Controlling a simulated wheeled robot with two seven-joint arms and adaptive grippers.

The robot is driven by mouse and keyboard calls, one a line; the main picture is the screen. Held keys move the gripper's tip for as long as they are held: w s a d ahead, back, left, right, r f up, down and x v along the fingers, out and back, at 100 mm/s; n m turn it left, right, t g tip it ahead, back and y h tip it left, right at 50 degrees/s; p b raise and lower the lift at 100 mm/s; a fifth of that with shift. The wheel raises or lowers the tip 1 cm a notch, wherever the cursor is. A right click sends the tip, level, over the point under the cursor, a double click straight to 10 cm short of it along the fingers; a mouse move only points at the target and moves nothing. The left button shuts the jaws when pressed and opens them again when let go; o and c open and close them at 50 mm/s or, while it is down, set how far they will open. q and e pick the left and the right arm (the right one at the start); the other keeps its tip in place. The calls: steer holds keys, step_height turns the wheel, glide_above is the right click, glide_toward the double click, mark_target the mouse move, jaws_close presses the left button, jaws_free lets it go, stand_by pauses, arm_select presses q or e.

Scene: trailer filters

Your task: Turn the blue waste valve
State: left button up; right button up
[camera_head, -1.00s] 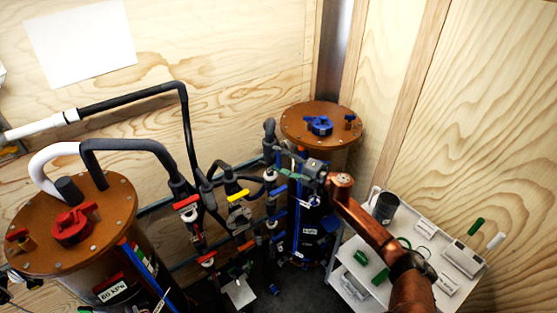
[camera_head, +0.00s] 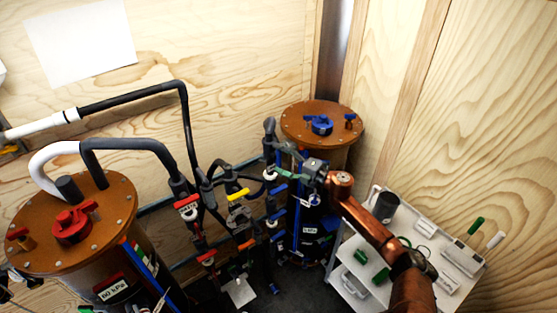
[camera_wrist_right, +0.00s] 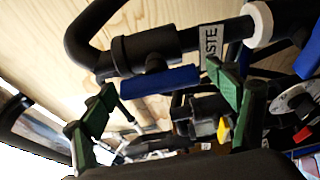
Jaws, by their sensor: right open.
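The blue waste valve handle (camera_wrist_right: 160,80) shows in the right wrist view as a blue bar under a dark pipe, beside a white label reading "STE" in its visible part. My right gripper (camera_wrist_right: 160,82) is open, with one green finger to the left of the handle and one to the right. The handle lies between the fingers in the picture; I cannot tell whether either touches it. In the head view my right gripper (camera_head: 283,171) is at the upper pipes in front of the far brown-topped tank. Which blue handle there is the waste valve is unclear. My left gripper is not in view.
Other blue handles (camera_head: 277,215) sit below on the same pipes. Red (camera_head: 187,202) and yellow (camera_head: 238,195) handles stand to the left. A brown-topped tank with a red knob (camera_head: 72,226) is at front left. A white cart (camera_head: 342,278) stands at the right.

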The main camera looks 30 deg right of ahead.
steer(key=v, duration=1.2)
stand_by(0.3)
